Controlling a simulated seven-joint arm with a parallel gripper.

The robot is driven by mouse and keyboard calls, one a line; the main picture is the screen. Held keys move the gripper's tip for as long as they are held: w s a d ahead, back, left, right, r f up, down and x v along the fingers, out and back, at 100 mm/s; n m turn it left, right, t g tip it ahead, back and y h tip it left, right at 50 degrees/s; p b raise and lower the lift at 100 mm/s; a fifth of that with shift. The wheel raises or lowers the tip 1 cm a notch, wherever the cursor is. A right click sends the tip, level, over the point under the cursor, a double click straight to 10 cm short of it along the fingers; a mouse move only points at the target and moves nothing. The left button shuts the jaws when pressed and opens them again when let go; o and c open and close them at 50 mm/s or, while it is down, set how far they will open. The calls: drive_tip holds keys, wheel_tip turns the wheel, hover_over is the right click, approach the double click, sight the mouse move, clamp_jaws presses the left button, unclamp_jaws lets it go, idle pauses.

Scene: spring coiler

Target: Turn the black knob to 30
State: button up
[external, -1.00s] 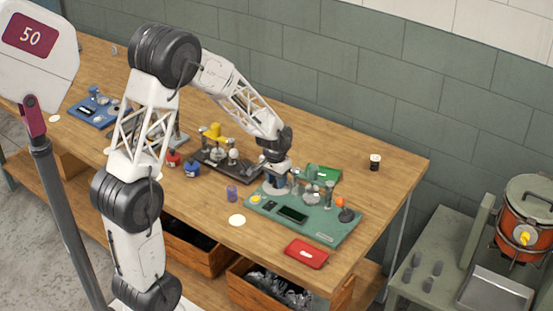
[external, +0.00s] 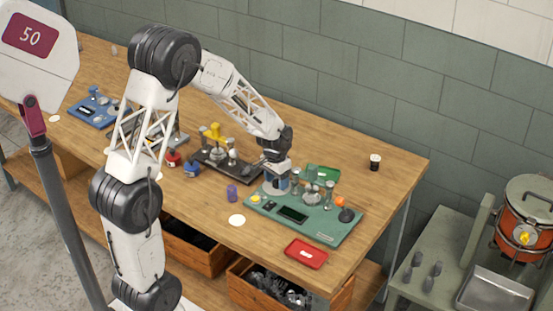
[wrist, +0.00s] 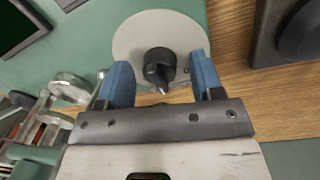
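The black knob (wrist: 157,66) sits on a round pale grey dial (wrist: 128,40) in the wrist view. Its white-tipped pointer faces down in that picture, towards my gripper's body. I can read no scale marks on the dial. My gripper (wrist: 160,60) has its two blue fingers apart, one on each side of the knob, with gaps visible. In the external view my gripper (external: 273,181) is low over the left back corner of the green coiler base (external: 328,236). There the knob is hidden behind the gripper.
Posts and rollers (external: 312,185) stand on the green base, right of my gripper. A dark-based machine (external: 215,168) and a purple cylinder (external: 232,192) are to the left. A red tray (external: 306,254) lies in front.

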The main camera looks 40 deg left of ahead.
drive_tip(key=shift+r, duration=0.1)
drive_tip(key=r, duration=0.7)
drive_tip(key=shift+a+r, duration=0.15)
drive_tip(key=shift+a, duration=0.1)
drive_tip(key=shift+r, duration=0.15)
drive_tip(key=shift+r, duration=0.1)
idle(0.4)
drive_tip(key=shift+s+r, duration=0.25)
drive_tip(key=s+r+t, duration=0.1)
drive_tip(key=s+r, duration=0.4)
drive_tip(key=s, duration=0.5)
drive_tip(key=s+r+n+t, duration=0.1)
drive_tip(key=s+r, duration=0.3)
drive_tip(key=s, duration=0.6)
drive_tip(key=s+r+n, duration=0.1)
drive_tip(key=s+r, duration=0.4)
drive_tip(key=s, duration=0.6)
drive_tip(key=shift+a+r+t, duration=0.25)
drive_tip(key=shift+r+t, duration=0.1)
drive_tip(key=shift+t, duration=0.05)
